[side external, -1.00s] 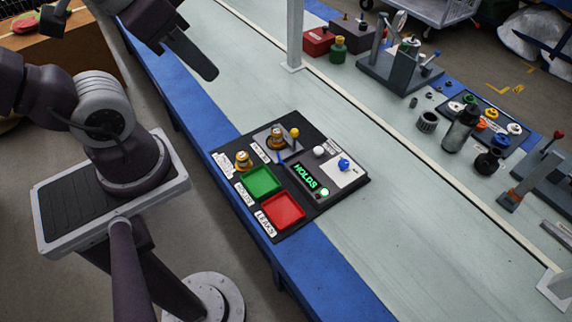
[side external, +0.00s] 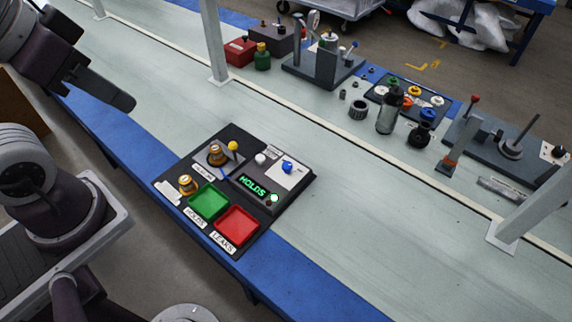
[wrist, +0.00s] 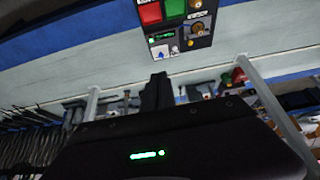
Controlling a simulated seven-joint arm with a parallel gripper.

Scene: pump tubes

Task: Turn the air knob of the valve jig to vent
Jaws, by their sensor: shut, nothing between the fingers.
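The valve jig (side external: 277,205) is a black board on the near side of the bench. It carries a lit green display (side external: 254,188) reading HOLDS and a white plate with a blue knob (side external: 287,167). Beside these are a white knob (side external: 261,159) and a yellow-topped lever (side external: 233,146). The label naming the air knob is too small to read. My gripper (side external: 128,101) is shut and empty, raised above the bench to the upper left of the jig, touching nothing. In the wrist view my shut fingers (wrist: 157,90) point toward the bench, with the jig (wrist: 180,62) at the top.
The jig also holds a green tray (side external: 208,201), a red tray (side external: 237,226) and brass fittings (side external: 187,184). Behind are grey posts (side external: 213,45), a dark bottle (side external: 388,112) and a fixture (side external: 322,65). The bench right of the jig is clear.

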